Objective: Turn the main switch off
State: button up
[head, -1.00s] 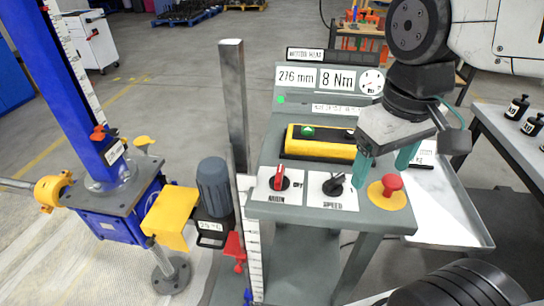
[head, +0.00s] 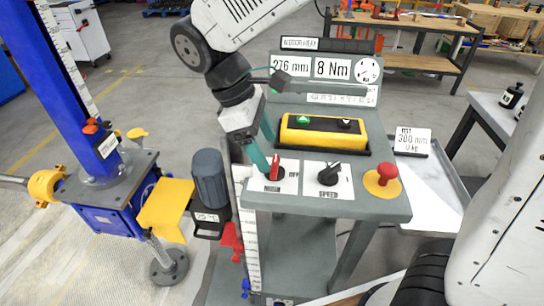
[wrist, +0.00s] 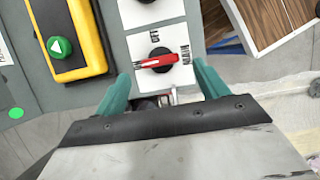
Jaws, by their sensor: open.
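The main switch is a red handle on a round black base (head: 274,168), on a white plate at the left of the console's front panel. It also shows in the wrist view (wrist: 157,63). There the handle lies crosswise, with "OFF" printed above it and "MAIN" at its right. In the head view the handle stands lengthwise, with "OFF" to its right. My gripper (head: 266,151) is open and empty, just left of and above the switch. In the wrist view its green fingers (wrist: 162,76) are to the left and right of the handle, apart from it.
The black speed knob (head: 329,174) and a red mushroom button on yellow (head: 384,180) sit to the right. A yellow box with a green button (head: 323,135) stands behind. A grey motor (head: 210,180) and blue screw jack (head: 107,202) stand left of the console.

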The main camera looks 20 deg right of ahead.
aim_at(274, 163)
jog(key=shift+x, duration=2.05)
jog(key=c, duration=1)
